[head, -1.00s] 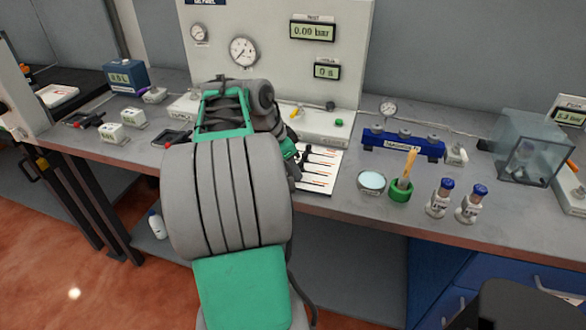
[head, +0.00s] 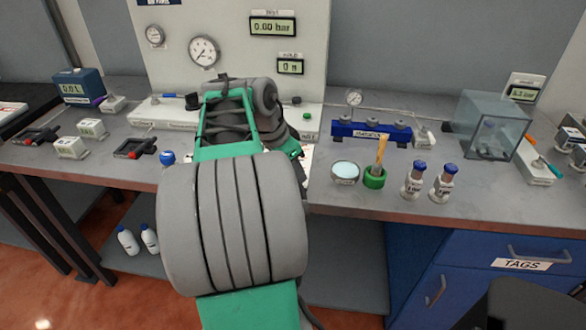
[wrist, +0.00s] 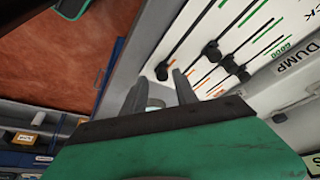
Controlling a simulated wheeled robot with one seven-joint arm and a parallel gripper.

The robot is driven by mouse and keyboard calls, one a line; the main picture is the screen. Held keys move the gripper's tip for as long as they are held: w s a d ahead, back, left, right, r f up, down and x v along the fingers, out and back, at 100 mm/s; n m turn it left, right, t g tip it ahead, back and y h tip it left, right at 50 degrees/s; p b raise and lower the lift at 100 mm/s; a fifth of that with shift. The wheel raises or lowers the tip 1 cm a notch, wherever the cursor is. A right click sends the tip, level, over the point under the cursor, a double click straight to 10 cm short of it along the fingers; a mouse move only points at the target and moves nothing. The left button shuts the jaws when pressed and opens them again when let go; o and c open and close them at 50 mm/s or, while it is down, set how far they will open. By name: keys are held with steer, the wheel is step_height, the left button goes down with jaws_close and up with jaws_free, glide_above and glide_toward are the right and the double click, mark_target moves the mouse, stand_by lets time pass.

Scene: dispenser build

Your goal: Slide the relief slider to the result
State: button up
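A white slider board with black knobs, dark slots and orange and green marks (wrist: 262,35) fills the upper right of the wrist view. Its black knobs (wrist: 212,51) sit at different places along their slots. I cannot read which slider is the relief one. My gripper (wrist: 160,88) has its two grey fingers apart beside the board's lower left edge, with no knob between them. A small pale thing shows behind the fingers, and I cannot tell what it is. In the head view my arm hides my gripper and nearly all of the board.
A white gauge panel (head: 240,75) stands behind the bench. A clear box (head: 492,125) is farther right.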

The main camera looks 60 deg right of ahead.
steer(key=shift+o, duration=0.2)
steer(key=shift+w, duration=0.1)
steer(key=p+v, duration=0.2)
steer(key=v, duration=0.5)
steer(key=shift+a+r, duration=0.15)
steer(key=shift+r, duration=0.2)
steer(key=shift+w, duration=0.15)
